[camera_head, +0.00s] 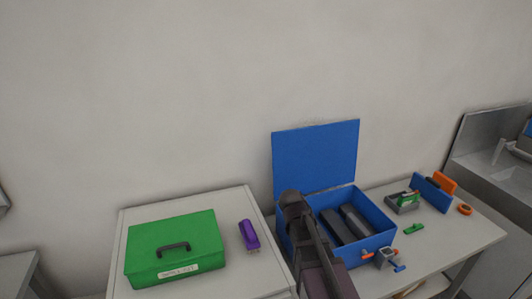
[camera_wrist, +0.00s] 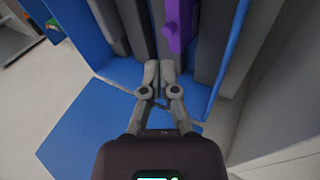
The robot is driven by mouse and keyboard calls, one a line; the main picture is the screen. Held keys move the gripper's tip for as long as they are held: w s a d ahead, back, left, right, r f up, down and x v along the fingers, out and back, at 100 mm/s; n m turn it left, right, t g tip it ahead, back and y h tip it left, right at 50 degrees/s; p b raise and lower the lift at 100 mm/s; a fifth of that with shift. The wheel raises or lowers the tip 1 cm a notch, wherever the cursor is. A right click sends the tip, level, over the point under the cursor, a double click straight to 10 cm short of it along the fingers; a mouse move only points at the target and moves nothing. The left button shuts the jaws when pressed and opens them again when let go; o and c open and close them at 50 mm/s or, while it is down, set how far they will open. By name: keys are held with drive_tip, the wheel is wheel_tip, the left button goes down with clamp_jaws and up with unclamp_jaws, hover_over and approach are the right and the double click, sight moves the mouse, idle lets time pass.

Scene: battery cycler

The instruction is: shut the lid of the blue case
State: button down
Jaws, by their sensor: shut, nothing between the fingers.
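The blue case (camera_head: 372,247) sits on the right-hand table with its lid (camera_head: 316,155) standing open, roughly upright at the back. Dark grey blocks (camera_head: 354,221) lie inside it. My dark arm crosses in front of the case's left part and hides some of it. In the wrist view my gripper (camera_wrist: 160,66) is shut and empty, with its fingertips in front of the grey blocks (camera_wrist: 205,45) and blue panels. A blue surface (camera_wrist: 85,135) lies at lower left there; I cannot tell which part of the case it is. Contact with the case is unclear.
A green case (camera_head: 150,240) and a purple object (camera_head: 249,235) stand on the left cabinet. Small tools, including a blue-handled clamp (camera_head: 385,258), a grey tray (camera_head: 402,204), a green piece (camera_head: 414,229) and an orange ring (camera_head: 464,209), lie around the blue case's right.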

drive_tip(key=w+a+r+n+t+h, duration=0.2)
drive_tip(key=w+a+r, duration=0.15)
drive_tip(key=w, duration=0.25)
drive_tip(key=w+a+r+n+t+h, duration=0.1)
drive_tip(key=w+a+r+n+t, duration=0.1)
drive_tip(key=w+a+r+t, duration=0.3)
drive_tip(key=n+t, duration=0.4)
drive_tip(key=n, duration=0.1)
approach(264, 149)
drive_tip(key=s+r, duration=0.2)
drive_tip(key=s, duration=0.1)
drive_tip(key=shift+s+a+f+h+p, duration=0.1)
drive_tip(key=shift+a+f+h+p, duration=0.1)
drive_tip(key=shift+h+p, duration=0.15)
drive_tip(key=shift+d, duration=0.15)
drive_tip(key=shift+h, duration=0.25)
drive_tip(key=b+x, duration=0.1)
drive_tip(key=x, duration=0.8)
drive_tip(key=shift+w+f, duration=0.15)
drive_tip(key=shift+w, duration=0.25)
drive_tip(key=s, duration=0.1)
drive_tip(key=s+d, duration=0.1)
drive_tip(key=s, duration=0.1)
drive_tip(key=shift+s+d+r+p, duration=0.25)
drive_tip(key=shift+d+r+p, duration=0.05)
